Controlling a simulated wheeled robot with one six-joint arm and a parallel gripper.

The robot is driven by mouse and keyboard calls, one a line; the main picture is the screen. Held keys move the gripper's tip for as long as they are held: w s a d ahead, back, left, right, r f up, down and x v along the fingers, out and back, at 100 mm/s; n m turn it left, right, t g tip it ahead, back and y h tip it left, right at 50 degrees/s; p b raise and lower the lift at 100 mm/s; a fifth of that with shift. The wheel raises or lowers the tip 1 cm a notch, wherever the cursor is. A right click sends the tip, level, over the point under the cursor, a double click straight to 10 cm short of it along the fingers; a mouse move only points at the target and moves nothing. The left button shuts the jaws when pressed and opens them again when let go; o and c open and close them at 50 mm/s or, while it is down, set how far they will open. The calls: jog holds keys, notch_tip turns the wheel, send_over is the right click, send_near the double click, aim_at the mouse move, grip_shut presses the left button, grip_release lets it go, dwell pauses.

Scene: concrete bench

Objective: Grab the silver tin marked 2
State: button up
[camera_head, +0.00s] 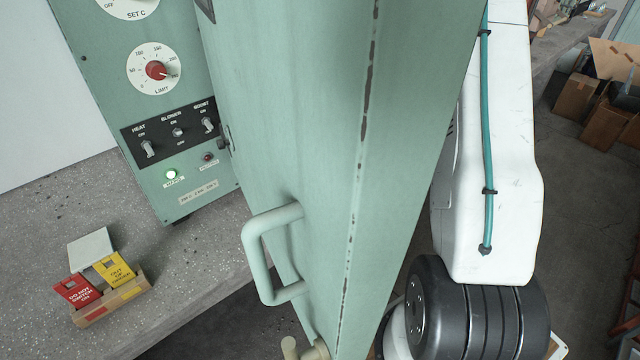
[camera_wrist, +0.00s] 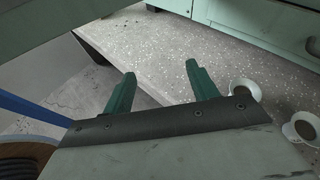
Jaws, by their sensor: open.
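I see no silver tin marked 2 in either view. My gripper (camera_wrist: 160,72) shows in the wrist view with its two green fingers apart and nothing between them. Past the fingertips lies a speckled grey bench surface (camera_wrist: 225,62) and its front edge. In the head view a large green door (camera_head: 310,120) with a bar handle (camera_head: 262,250) stands open and hides much of the middle. My gripper does not show in the head view.
A green control panel (camera_head: 165,110) stands on the concrete bench (camera_head: 60,225). A small box (camera_head: 110,305) holds red and yellow tags. Two pale round things (camera_wrist: 245,88) (camera_wrist: 303,127) show at the wrist view's right; I cannot tell what they are. Cardboard boxes (camera_head: 578,97) lie at far right.

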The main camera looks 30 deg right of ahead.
jog(key=w+d+f+m+t+h, duration=0.1)
jog(key=w+d+f+m+h, duration=0.1)
jog(key=d, duration=0.1)
jog(key=w+d+f+m+t+h, duration=0.2)
jog(key=d+f+m, duration=0.1)
jog(key=w+d+f+m+t+h, duration=0.1)
jog(key=w+d+f+m+h, duration=0.1)
jog(key=d+m, duration=0.1)
jog(key=shift+d+f+t, duration=0.2)
jog(key=shift+f+t, duration=0.1)
jog(key=shift+f, duration=0.05)
jog(key=x, duration=0.7)
jog(key=shift+d, duration=0.1)
jog(key=c, duration=1.1)
